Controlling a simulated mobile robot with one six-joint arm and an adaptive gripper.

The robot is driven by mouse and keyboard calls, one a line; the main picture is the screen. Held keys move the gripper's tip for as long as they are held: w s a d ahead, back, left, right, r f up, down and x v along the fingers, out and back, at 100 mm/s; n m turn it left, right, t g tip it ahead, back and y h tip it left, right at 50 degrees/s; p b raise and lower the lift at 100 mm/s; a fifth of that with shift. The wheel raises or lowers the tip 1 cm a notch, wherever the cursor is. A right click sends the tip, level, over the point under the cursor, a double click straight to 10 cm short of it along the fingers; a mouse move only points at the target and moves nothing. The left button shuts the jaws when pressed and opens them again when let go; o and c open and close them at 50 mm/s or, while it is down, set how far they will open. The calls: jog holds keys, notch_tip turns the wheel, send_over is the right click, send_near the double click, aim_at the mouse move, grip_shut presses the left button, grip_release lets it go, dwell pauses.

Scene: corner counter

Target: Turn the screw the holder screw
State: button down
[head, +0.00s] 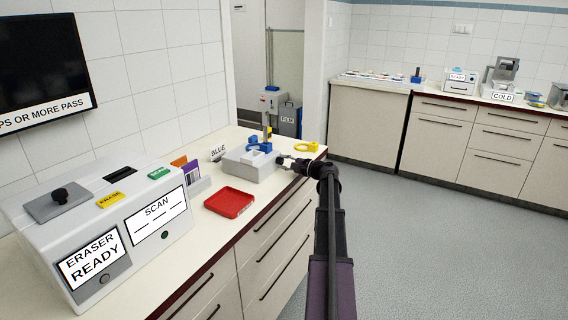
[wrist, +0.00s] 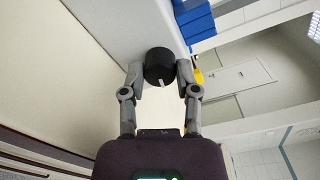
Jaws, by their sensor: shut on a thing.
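The holder screw is a round black knob with a pale mark (wrist: 159,67), on the side of the grey-white holder base. In the wrist view my gripper (wrist: 160,75) has one finger on each side of the knob and is shut on it. The holder (head: 250,163) stands near the counter's far end in the head view, with a blue block (head: 259,148) and a grey upright post on top. My gripper (head: 287,162) is at its right side in the head view, where it mostly hides the knob.
A red tray (head: 229,203) lies on the counter before the holder. A yellow ring-shaped part (head: 306,147) lies behind my gripper. A white eraser machine (head: 105,225) stands at the left. Cards in a rack (head: 192,177) stand left of the holder. The floor at the right is clear.

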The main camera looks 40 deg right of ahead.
jog(key=shift+m, duration=0.7)
jog(key=shift+c, duration=1.8)
grip_release()
jog(key=shift+w, duration=0.1)
jog(key=v, duration=0.7)
jog(key=shift+s, duration=0.3)
jog(key=shift+d, duration=0.15)
